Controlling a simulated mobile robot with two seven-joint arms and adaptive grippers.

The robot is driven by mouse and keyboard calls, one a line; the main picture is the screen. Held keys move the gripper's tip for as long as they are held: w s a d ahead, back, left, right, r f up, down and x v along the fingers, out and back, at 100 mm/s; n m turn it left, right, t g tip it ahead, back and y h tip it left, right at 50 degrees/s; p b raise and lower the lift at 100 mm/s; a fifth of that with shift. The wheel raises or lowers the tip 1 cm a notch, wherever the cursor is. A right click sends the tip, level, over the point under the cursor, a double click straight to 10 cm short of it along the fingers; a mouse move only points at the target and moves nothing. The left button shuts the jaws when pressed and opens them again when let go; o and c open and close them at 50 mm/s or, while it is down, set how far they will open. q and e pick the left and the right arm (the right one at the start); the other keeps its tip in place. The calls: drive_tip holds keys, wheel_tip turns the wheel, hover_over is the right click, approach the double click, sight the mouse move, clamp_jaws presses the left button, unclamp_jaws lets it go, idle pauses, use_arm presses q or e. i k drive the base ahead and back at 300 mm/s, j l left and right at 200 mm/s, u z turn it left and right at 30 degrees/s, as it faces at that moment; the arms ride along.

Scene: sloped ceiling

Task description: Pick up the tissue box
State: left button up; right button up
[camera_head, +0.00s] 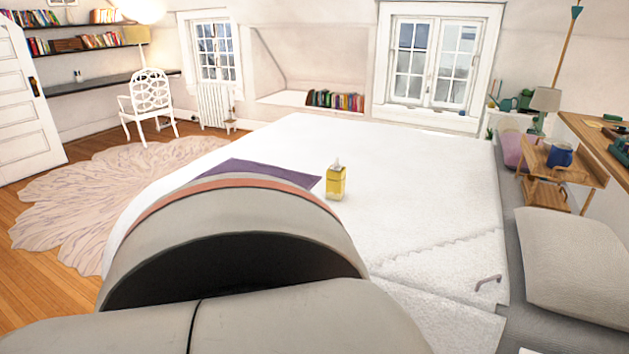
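The tissue box (336,184) is small and yellow with a white tissue sticking up from its top. It stands upright on the white bed cover (400,180), near a flat purple cloth or mat (262,172). A large grey link of my own arm fills the lower left and middle of the view and covers part of the purple piece and the bed. Neither gripper shows, so nothing is seen touching the box.
The bed cover around the box is mostly clear. A grey pillow (572,262) lies at the right. A wooden side table (560,172) with a blue mug (560,156) stands at the back right. A white chair (151,100) and pale rug (95,195) are at the left.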

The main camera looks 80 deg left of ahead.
sight(335, 181)
drive_tip(key=u, duration=2.3)
drive_tip(key=i+j, duration=0.15)
drive_tip(key=i, duration=0.4)
drive_tip(key=i+j+z, duration=0.1)
drive_tip(key=i+z, duration=0.15)
drive_tip(key=z, duration=0.2)
drive_tip(key=i+j+z, duration=0.2)
drive_tip(key=z, duration=0.25)
